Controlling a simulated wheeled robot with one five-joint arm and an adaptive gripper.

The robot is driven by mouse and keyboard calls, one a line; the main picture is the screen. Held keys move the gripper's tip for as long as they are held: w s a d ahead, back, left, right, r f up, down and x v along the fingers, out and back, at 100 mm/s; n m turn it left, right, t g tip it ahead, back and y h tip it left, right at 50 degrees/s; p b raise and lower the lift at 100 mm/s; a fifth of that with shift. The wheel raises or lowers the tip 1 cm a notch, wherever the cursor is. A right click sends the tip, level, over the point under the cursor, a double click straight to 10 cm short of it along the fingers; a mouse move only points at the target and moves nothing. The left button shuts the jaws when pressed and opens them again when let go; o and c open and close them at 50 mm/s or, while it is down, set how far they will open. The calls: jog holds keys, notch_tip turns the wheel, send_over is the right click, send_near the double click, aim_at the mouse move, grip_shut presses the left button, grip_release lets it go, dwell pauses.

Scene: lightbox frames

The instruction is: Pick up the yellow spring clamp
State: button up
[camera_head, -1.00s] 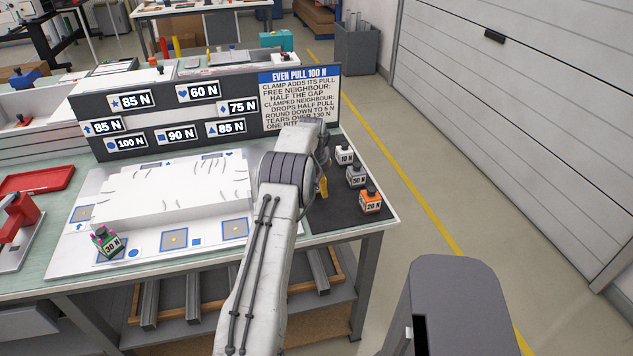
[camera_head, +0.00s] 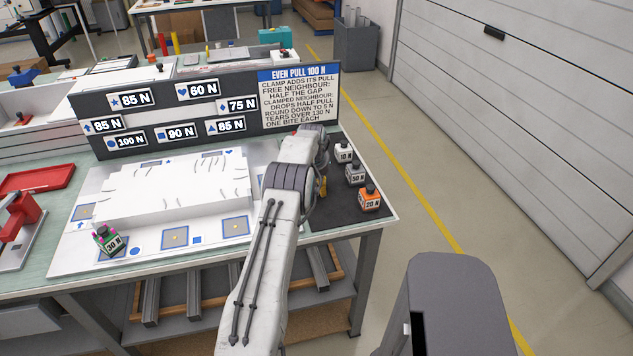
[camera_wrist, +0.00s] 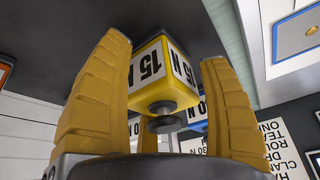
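The yellow spring clamp (camera_wrist: 164,73) shows in the wrist view as a yellow block with white "15 N" labels and a dark round knob. In the head view, my arm hides the yellow clamp, and only a bit of a yellow finger of my gripper (camera_head: 323,187) shows over the dark mat.
On the dark mat (camera_head: 325,222) stand a white clamp (camera_head: 343,153), a grey clamp (camera_head: 355,173) and an orange clamp (camera_head: 369,199), close right of my gripper. A 30 N clamp (camera_head: 109,241) sits on the white board (camera_head: 145,262). The sign panel (camera_head: 185,110) stands behind.

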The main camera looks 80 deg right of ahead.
jog(key=shift+a, duration=0.1)
jog(key=c, duration=0.8)
jog(key=shift+c, duration=0.5)
